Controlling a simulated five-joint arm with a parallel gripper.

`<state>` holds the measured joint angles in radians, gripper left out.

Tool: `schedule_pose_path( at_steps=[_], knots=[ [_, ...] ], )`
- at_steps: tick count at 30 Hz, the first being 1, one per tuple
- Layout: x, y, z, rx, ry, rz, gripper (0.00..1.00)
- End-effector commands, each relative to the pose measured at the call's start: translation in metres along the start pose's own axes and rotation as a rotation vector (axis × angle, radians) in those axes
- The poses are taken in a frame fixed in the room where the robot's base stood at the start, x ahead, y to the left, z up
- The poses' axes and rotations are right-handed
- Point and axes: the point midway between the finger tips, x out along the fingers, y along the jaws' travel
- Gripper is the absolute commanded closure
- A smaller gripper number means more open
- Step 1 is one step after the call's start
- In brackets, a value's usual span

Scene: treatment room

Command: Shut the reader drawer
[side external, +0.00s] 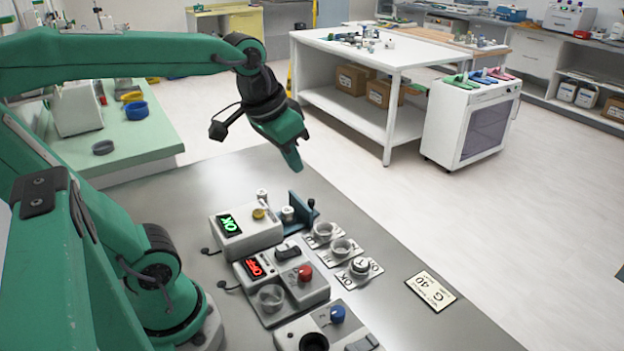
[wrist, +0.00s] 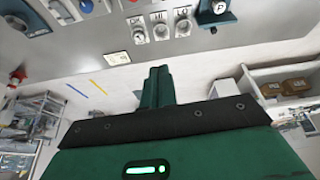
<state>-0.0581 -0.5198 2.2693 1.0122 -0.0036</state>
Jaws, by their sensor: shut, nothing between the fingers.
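The reader is the white box (side external: 246,233) with a green lit "OK" display, on the grey bench in the side view. A teal drawer (side external: 299,205) with an upright front plate stands out at its right side, and a small white-topped vial (side external: 288,214) stands on it. In the wrist view the drawer (wrist: 217,17) shows at the top right, with the vial marked "P". My gripper (side external: 296,167) is shut and empty, raised in the air beyond the drawer, touching nothing. Its closed fingers (wrist: 158,77) point towards the bench in the wrist view.
Several labelled cup plates (side external: 341,249) lie in front of the drawer. Beside the reader is a box (side external: 283,279) with a red display and red knob. A "G 40" card (side external: 431,291) lies near the bench edge. The bench (side external: 236,176) behind the reader is clear.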

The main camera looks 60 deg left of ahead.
Motion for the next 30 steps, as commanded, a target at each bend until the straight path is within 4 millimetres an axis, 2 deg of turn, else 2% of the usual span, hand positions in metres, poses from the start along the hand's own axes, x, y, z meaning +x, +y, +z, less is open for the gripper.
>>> schedule_pose_path(
  at_steps=[3, 14, 20, 30],
  knots=[
    [0.001, -0.007, -0.024, -0.026, -0.049, -0.009, 1.0],
    [0.013, -0.034, -0.088, -0.097, -0.181, -0.028, 1.0],
    [0.029, -0.052, -0.12, -0.137, -0.255, -0.035, 1.0],
    [0.069, -0.09, -0.163, -0.208, -0.381, -0.041, 1.0]
  ],
)
